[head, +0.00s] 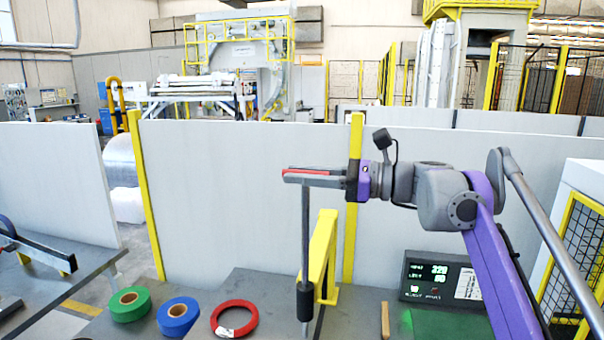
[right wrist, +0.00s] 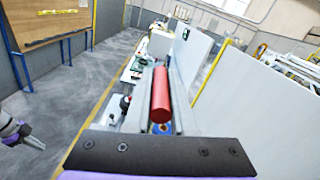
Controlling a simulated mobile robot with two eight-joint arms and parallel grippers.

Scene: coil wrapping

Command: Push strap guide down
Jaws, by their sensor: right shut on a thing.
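My right gripper (head: 300,178) is shut on a red handle (head: 318,171). In the right wrist view the handle shows as a red cylinder (right wrist: 161,96) lying lengthwise between the two grey fingers. A slim grey upright rod (head: 305,235) hangs below the fingertips, with a dark cylinder (head: 304,300) at its lower end. I take the handle and rod to be the strap guide. It stands beside a yellow bracket (head: 322,255); I cannot tell whether they touch. A grey and purple part, seemingly my left gripper (right wrist: 25,138), shows at the left edge of the wrist view. Its jaws are unclear.
A green roll (head: 129,304), a blue roll (head: 178,316) and a red ring (head: 234,318) lie on the grey table left of the rod. A display box (head: 440,278) stands to the right. White panels (head: 240,195) with yellow posts stand behind.

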